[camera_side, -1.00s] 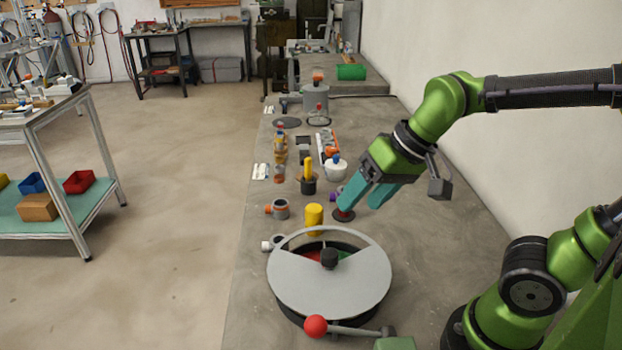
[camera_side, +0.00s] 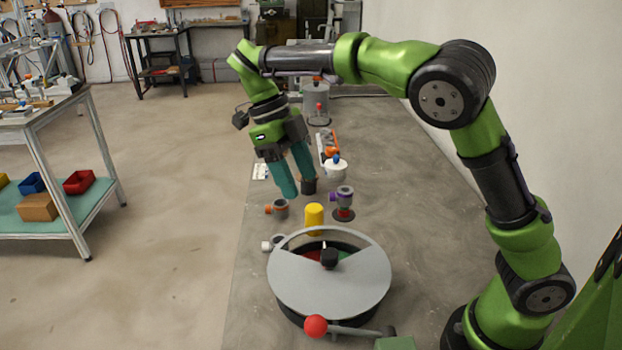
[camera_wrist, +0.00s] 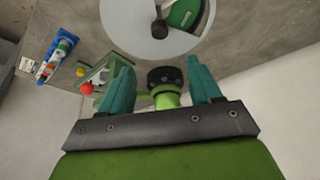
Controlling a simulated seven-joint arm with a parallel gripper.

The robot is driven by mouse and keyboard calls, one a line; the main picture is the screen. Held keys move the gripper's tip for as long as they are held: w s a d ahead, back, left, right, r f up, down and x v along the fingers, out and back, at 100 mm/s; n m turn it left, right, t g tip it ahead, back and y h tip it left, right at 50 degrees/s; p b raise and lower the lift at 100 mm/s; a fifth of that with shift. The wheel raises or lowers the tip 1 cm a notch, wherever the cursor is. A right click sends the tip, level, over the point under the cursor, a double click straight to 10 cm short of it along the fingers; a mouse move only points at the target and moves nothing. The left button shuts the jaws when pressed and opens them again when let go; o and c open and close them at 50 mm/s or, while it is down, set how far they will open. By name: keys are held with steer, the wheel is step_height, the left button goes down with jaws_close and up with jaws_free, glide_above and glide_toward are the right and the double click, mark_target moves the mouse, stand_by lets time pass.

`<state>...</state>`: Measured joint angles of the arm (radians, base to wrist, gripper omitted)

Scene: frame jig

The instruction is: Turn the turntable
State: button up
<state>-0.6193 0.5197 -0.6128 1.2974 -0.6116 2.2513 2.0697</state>
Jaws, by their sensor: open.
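The turntable (camera_side: 330,290) is a round grey disc near the front of the bench. A wedge-shaped opening on its far side shows red and green sectors, and a black knob (camera_side: 329,258) stands at its centre. In the wrist view the disc (camera_wrist: 125,25) is at the top, with the knob (camera_wrist: 160,27) and a green sector (camera_wrist: 184,14). My gripper (camera_side: 298,187) is open, its teal fingers pointing down, beyond the turntable and up-left of it in the side view. It is apart from the turntable.
A red-balled lever (camera_side: 316,326) is at the turntable's near edge. Just beyond are a yellow cylinder (camera_side: 314,217), an orange-ended fitting (camera_side: 279,208), a white-ended fitting (camera_side: 270,243) and a grey-purple part (camera_side: 344,198) on a dark base. The bench right of the turntable looks clear.

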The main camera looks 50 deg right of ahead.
mark_target(328, 252)
steer(key=x, duration=1.7)
steer(key=shift+s+r, duration=0.1)
steer(key=shift+c, duration=0.4)
jaws_close()
